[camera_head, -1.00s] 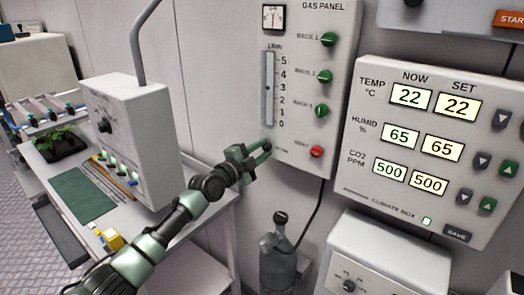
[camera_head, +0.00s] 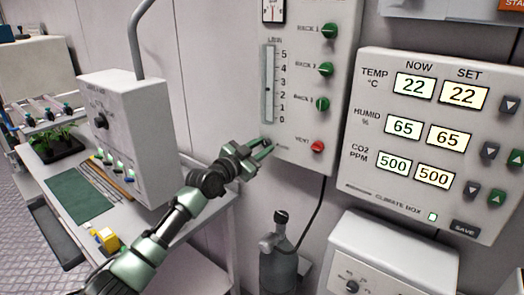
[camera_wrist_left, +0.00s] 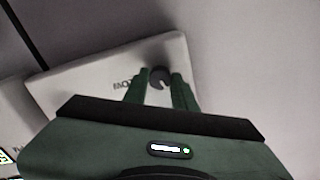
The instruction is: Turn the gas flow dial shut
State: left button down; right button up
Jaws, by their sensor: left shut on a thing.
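The gas panel (camera_head: 309,80) hangs on the wall, with a vertical flow tube (camera_head: 269,85) on its left side. My left gripper (camera_head: 266,148) is at the panel's lower left corner, below the tube. In the left wrist view the dark round dial (camera_wrist_left: 159,76) with a pale mark sits between the two green fingers (camera_wrist_left: 160,90), which are shut on it. In the head view the dial is mostly hidden by the fingers. My right gripper is in neither view.
Green rack knobs (camera_head: 325,69) and a red vent knob (camera_head: 317,146) are right of the gripper. The climate box (camera_head: 400,190) is farther right. A gas bottle (camera_head: 279,262) stands below. A grey instrument box (camera_head: 130,135) stands on the bench to the left.

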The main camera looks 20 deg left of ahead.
pick_arm(q)
jog(key=n, duration=0.3)
jog(key=shift+f, duration=0.1)
jog(key=n, duration=0.2)
jog(key=shift+n, duration=0.4)
jog(key=n, duration=0.5)
jog(key=shift+p, duration=0.3)
jog(key=n+p, duration=0.2)
jog(key=n, duration=0.4)
jog(key=shift+n, duration=0.3)
jog(key=n+p, duration=0.1)
jog(key=n, duration=0.3)
jog(key=shift+p, duration=0.4)
jog(key=shift+n+p, duration=0.3)
jog(key=shift+n, duration=0.4)
jog(key=c, duration=1.1)
grip_release()
jog(key=shift+c, duration=0.2)
